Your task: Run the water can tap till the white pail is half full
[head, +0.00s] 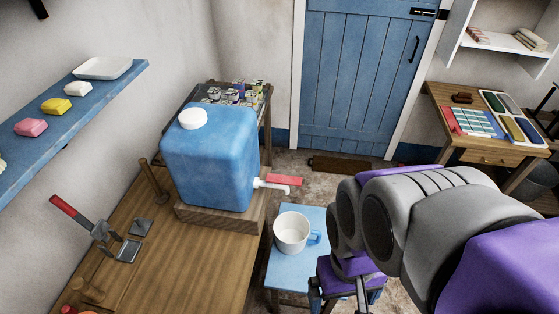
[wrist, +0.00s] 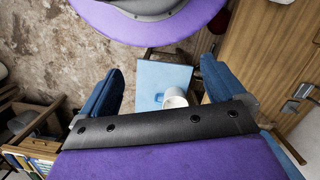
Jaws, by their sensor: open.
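The blue water can (head: 210,155) with a white cap stands on a wooden block at the right end of the wooden counter. Its white tap (head: 272,186) with a red lever (head: 285,179) points right; no water stream shows. The white pail (head: 291,233) with a blue handle stands upright on a light blue stool (head: 309,222), below the tap. I see no clear water level in it. My gripper (head: 340,298) is low, right of the pail, partly hidden by my arm. In the wrist view my gripper (wrist: 161,66) is open and empty, with the pail (wrist: 174,97) beyond it.
A blue shelf (head: 75,115) with soaps hangs on the left wall. A red-handled tool (head: 95,228) stands on the counter (head: 165,262). Behind the can is a rack of small tins (head: 228,94). A desk (head: 490,125) stands right of the blue door (head: 352,75).

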